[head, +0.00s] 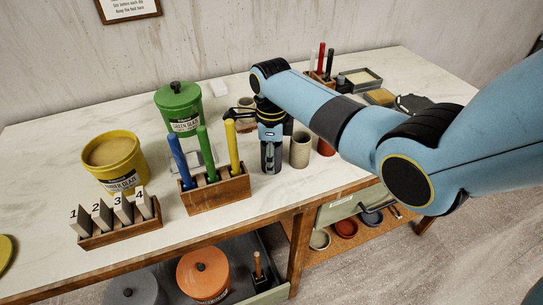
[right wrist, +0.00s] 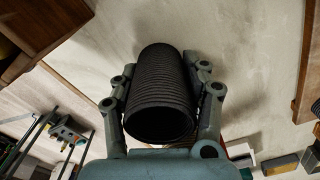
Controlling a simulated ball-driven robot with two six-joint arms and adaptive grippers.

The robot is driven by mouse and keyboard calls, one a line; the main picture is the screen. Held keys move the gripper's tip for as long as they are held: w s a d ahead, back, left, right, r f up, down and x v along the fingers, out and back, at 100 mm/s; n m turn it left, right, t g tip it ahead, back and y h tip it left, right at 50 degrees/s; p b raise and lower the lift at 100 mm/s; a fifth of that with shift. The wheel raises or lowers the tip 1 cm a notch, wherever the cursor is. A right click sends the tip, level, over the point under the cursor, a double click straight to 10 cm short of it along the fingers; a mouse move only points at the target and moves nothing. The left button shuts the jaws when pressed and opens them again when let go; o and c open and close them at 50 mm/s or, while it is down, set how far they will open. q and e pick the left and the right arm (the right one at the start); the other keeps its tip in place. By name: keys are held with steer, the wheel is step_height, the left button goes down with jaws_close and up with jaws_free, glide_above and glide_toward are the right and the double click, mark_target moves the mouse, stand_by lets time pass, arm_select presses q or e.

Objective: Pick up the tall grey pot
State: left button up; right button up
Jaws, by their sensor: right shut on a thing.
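The tall grey pot (right wrist: 163,85) is a dark, ribbed open cylinder in the right wrist view. Its open mouth faces the camera. My right gripper (right wrist: 163,98) has a finger on each side of it and is shut on it. In the head view my right gripper (head: 269,160) points down near the middle of the table, right of the yellow stick. The pot (head: 277,156) shows there only as a dark shape, mostly hidden by the fingers. I cannot tell whether its base touches the table. My left gripper is not in view.
A beige ribbed pot (head: 300,150) stands close on the right, with a red pot (head: 325,147) beyond it. A wooden holder (head: 217,191) with coloured sticks stands close on the left. Green (head: 179,108) and yellow (head: 113,163) glaze buckets stand further left. Free tabletop lies in front.

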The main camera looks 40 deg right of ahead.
steer(key=c, duration=0.5)
